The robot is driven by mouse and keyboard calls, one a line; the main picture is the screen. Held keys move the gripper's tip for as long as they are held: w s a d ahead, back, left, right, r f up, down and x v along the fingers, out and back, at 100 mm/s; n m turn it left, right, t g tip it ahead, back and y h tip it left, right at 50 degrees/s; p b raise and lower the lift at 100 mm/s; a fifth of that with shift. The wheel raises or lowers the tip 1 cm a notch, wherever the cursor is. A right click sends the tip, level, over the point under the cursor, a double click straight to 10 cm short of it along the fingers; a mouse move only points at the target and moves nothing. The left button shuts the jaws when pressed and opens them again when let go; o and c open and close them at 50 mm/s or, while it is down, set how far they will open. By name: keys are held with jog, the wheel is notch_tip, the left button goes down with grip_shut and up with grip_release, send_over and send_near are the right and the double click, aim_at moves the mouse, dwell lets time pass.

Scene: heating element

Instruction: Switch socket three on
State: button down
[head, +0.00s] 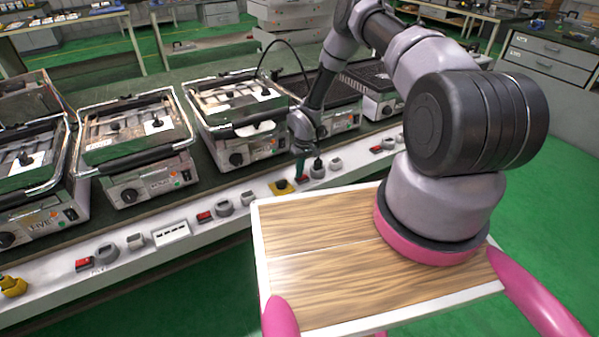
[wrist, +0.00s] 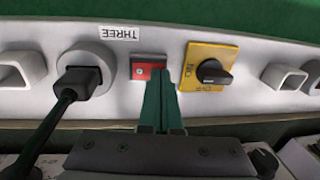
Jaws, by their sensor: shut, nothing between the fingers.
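The red rocker switch (wrist: 148,64) under the upside-down THREE label (wrist: 120,32) sits in a grey frame in the wrist view. To its left is the round grey socket (wrist: 98,55) with a black plug (wrist: 76,84) in it. My gripper (wrist: 160,74) has its green fingers shut together. Their tips overlap the right edge of the red switch; I cannot tell whether they touch it. In the head view my gripper (head: 302,172) points down at the white socket rail and partly hides the red switch (head: 304,180).
A yellow plate with a black rotary knob (wrist: 213,71) is close to the right of my fingers. The white rail (head: 120,258) carries other red switches (head: 206,216) and sockets. Several grill-like heaters (head: 137,145) stand behind it, with a black cable (head: 284,43) near my arm.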

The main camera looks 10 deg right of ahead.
dwell(0.3)
jog(key=shift+a+f, duration=0.1)
jog(key=shift+f, duration=0.1)
jog(key=shift+w+d+r, duration=0.2)
jog(key=shift+d+r, duration=0.05)
jog(key=shift+d, duration=0.5)
notch_tip(320, 180, up, 24)
jog(key=a, duration=0.2)
jog(key=shift+s+a, duration=0.35)
jog(key=shift+s, duration=0.1)
jog(key=shift+f, duration=0.1)
